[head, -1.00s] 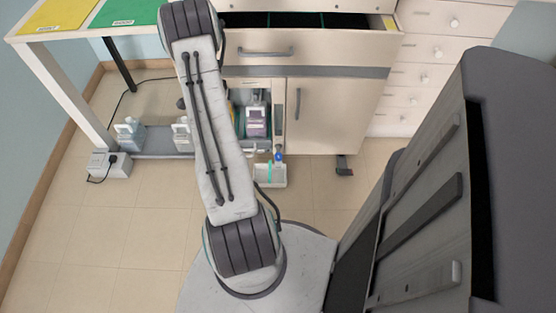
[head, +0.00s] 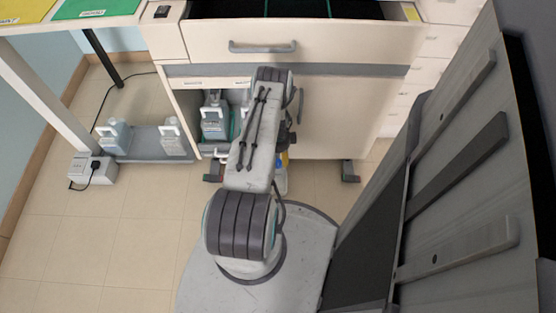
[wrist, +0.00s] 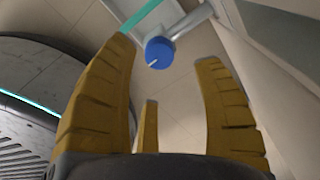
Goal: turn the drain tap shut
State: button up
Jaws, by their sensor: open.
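The drain tap's blue round knob (wrist: 158,52) shows in the wrist view, with a small pale pointer on its left side. It sits at the end of a grey pipe (wrist: 188,22), and a teal tube (wrist: 140,16) runs beside it. My gripper (wrist: 166,62) has its yellow-brown fingers spread and empty. The knob appears between the left and right fingertips, beyond them; I cannot tell whether anything touches. In the head view my arm hides most of the tap, and only a bit of yellow finger (head: 283,158) shows beside it.
The cabinet has an open top drawer (head: 290,10) and a closed door (head: 330,120). A power box (head: 92,168) lies on the floor.

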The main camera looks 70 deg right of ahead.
jog(key=shift+f+b, duration=0.85)
jog(key=shift+f, duration=1.9)
jog(key=c, duration=1.2)
